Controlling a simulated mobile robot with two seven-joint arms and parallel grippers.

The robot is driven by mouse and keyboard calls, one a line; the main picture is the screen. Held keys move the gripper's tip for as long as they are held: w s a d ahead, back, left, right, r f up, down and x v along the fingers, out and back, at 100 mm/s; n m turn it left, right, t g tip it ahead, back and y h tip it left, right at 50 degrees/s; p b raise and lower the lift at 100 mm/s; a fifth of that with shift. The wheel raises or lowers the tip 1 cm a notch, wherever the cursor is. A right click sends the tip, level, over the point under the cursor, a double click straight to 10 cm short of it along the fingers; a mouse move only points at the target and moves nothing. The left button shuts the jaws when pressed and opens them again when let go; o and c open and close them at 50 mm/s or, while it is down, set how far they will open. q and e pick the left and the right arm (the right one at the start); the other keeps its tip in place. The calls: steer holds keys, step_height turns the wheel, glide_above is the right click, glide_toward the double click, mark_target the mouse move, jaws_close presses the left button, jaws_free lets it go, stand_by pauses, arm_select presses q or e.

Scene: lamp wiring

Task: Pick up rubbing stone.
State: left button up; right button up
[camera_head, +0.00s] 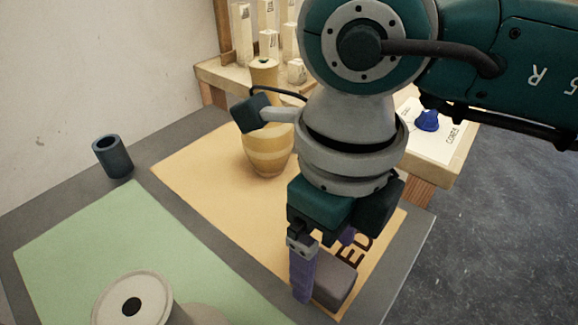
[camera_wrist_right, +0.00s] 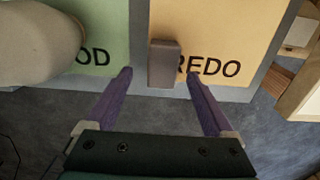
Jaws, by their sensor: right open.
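The rubbing stone appears to be the grey-brown block (camera_head: 336,285) on the tan mat near its front right edge, beside the printed letters. It also shows in the right wrist view (camera_wrist_right: 164,63), standing across the mat's edge near the R of "REDO". My right gripper (camera_head: 325,268) points down at the block with its purple fingers apart. In the right wrist view the open fingertips (camera_wrist_right: 159,75) are on either side of the block's near end, with a gap on each side. The far finger is mostly hidden in the head view. My left gripper is not in view.
A striped yellow vase-like lamp body (camera_head: 267,160) stands on the tan mat (camera_head: 195,160). A dark cup (camera_head: 113,158) stands by the wall. A pale rounded thing with a dark hole (camera_head: 132,303) is over the green mat (camera_head: 90,245). A wooden shelf (camera_head: 220,75) holds small items behind.

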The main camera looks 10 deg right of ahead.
mark_target(325, 269)
step_height(325, 269, down, 5)
steer(key=shift+w+d+r, duration=0.1)
steer(key=shift+w+r, duration=0.05)
steer(key=shift+r, duration=0.05)
steer(key=shift+c, duration=0.3)
jaws_close()
stand_by(0.4)
